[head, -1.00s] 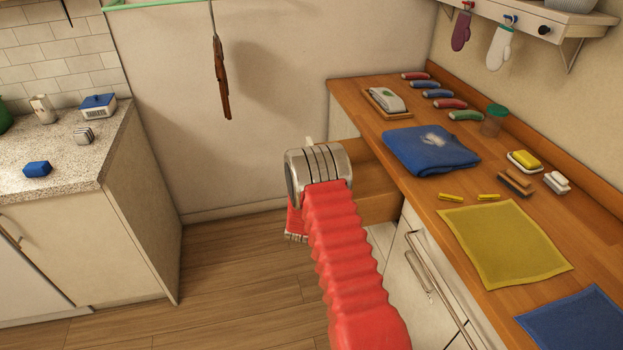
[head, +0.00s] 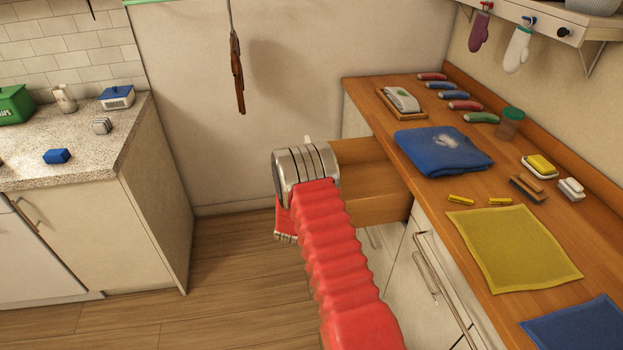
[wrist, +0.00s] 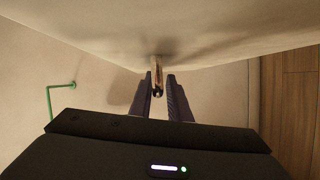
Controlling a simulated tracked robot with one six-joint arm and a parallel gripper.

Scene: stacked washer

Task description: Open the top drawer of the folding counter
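The top drawer (head: 370,205) of the folding counter (head: 440,180) stands well out. Its wooden side and part of its inside show in the head view, and my wrist hides most of its front. In the wrist view the pale drawer front (wrist: 220,40) fills the top, with its handle (wrist: 157,75) seen nearly end-on. My gripper (wrist: 159,76) has its two dark fingers close on either side of the handle, and looks shut on it. The head view does not show the fingertips clearly.
A blue folded towel (head: 442,150), a yellow cloth (head: 510,247) and small items lie on the counter top. Another counter (head: 100,215) stands at the left. The wooden floor (head: 235,270) between them is clear. A brown object (head: 238,75) hangs near the back wall.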

